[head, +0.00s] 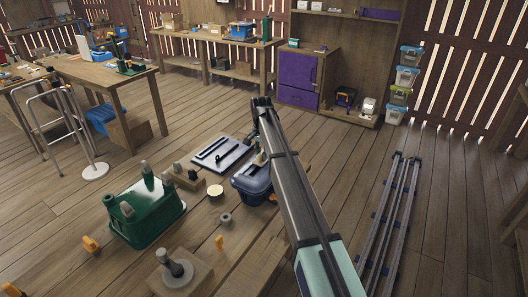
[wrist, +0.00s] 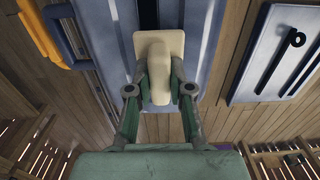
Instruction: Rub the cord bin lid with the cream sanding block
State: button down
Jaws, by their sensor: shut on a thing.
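In the wrist view the cream sanding block (wrist: 158,48) is between the two fingers of my gripper (wrist: 159,84), which is shut on its narrow grip part. The block's wide flat part is over a blue lid (wrist: 205,45) with a dark strip along its middle. I cannot tell whether the block touches the lid. In the head view a dark blue lidded bin (head: 247,187) stands on the low bench, partly behind my arm. It appears to be the bin under the gripper; no label for cords is readable. My gripper is mostly hidden behind my arm there.
A grey-blue panel with black pieces (head: 222,154) lies behind the bin. An upturned green crate (head: 145,212), a wooden block with a grey knob (head: 178,268), a small cream bowl (head: 215,191) and orange clamps (head: 91,244) are to the left. Rails (head: 390,215) lie on the floor at right.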

jog(key=shift+s+a+f+p, duration=0.1)
jog(key=shift+s+a+p, duration=0.1)
jog(key=shift+s+a, duration=0.65)
jog(key=shift+s+a+r+p, duration=0.15)
jog(key=shift+s+a, duration=0.25)
jog(key=shift+s, duration=0.9)
jog(key=shift+s+a+f+p, duration=0.2)
jog(key=shift+s+a, duration=0.4)
jog(key=shift+s, duration=0.45)
notch_tip(320, 180, up, 6)
jog(key=p, duration=0.3)
notch_tip(320, 180, up, 3)
jog(key=shift+r+p, duration=0.1)
jog(key=shift+p, duration=0.9)
jog(key=b, duration=0.3)
send_over(252, 172)
jog(key=shift+w+f, duration=0.2)
jog(key=shift+f, duration=3.55)
jog(key=shift+f, duration=0.7)
